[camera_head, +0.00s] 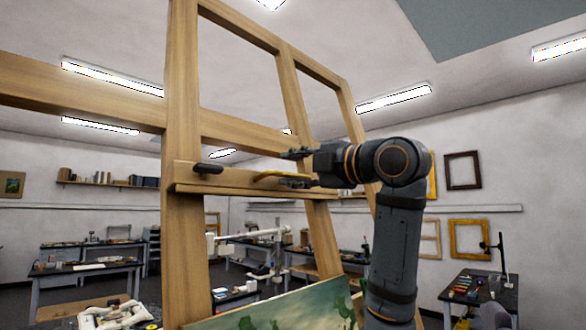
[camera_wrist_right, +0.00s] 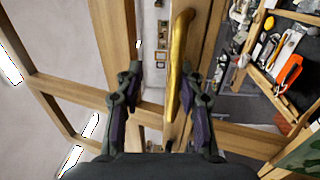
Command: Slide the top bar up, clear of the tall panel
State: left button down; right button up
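The top bar (camera_head: 230,185) is a wooden ledge across the upright of a tall wooden easel, with a dark knob (camera_head: 208,168) at its left and a curved gold handle (camera_head: 272,174) on its front. The handle also shows in the right wrist view (camera_wrist_right: 178,60). My right gripper (camera_head: 294,168) is open, one finger above and one below the handle's right end. In the wrist view the handle runs between the fingers, apart from the left one; contact with the right one is unclear. The tall panel (camera_head: 275,312), a green landscape, shows below the bar, mostly cut off. My left gripper is out of view.
The easel's left upright (camera_head: 182,100) and a wide crossbeam (camera_head: 80,90) stand close by. Work tables (camera_head: 90,270) with tools and a right-hand table (camera_head: 480,290) stand behind. Framed pieces hang on the back wall. Open air surrounds the right arm.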

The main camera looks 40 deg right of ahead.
jog(key=shift+s+r, duration=0.2)
jog(key=shift+f, duration=0.1)
jog(key=s+b, duration=0.2)
jog(key=s, duration=1)
jog(key=shift+d+f, duration=0.4)
